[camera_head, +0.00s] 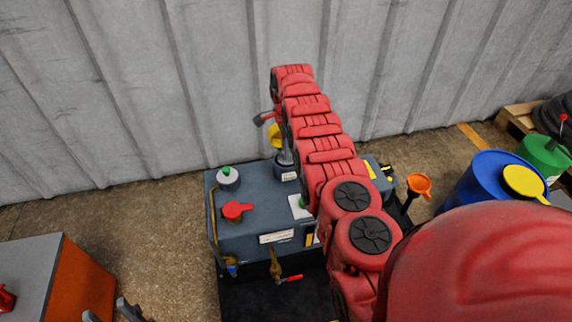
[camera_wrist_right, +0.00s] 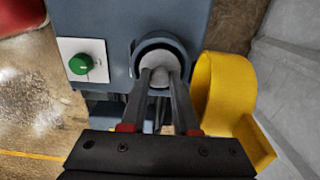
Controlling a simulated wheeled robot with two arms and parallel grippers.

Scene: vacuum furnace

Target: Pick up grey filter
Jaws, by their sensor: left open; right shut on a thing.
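In the right wrist view, the grey filter (camera_wrist_right: 160,62) is a pale grey round piece in a dark round socket (camera_wrist_right: 140,48) on the blue-grey machine. My right gripper (camera_wrist_right: 160,80) is shut on it, with a finger on each side. In the head view, my red right arm reaches over the machine (camera_head: 250,238) and hides much of its right side. A grey stem, likely the filter, shows at the socket behind the arm. My left gripper (camera_head: 110,313) is open at the bottom left edge, partly cut off and away from the machine.
A yellow curved part (camera_wrist_right: 225,88) stands close beside the right finger. A green button (camera_wrist_right: 81,64) is left of the socket. A red knob (camera_head: 236,210) and green-topped cap (camera_head: 227,176) are on the machine. An orange box (camera_head: 83,285) stands left; a blue barrel (camera_head: 482,180) stands right.

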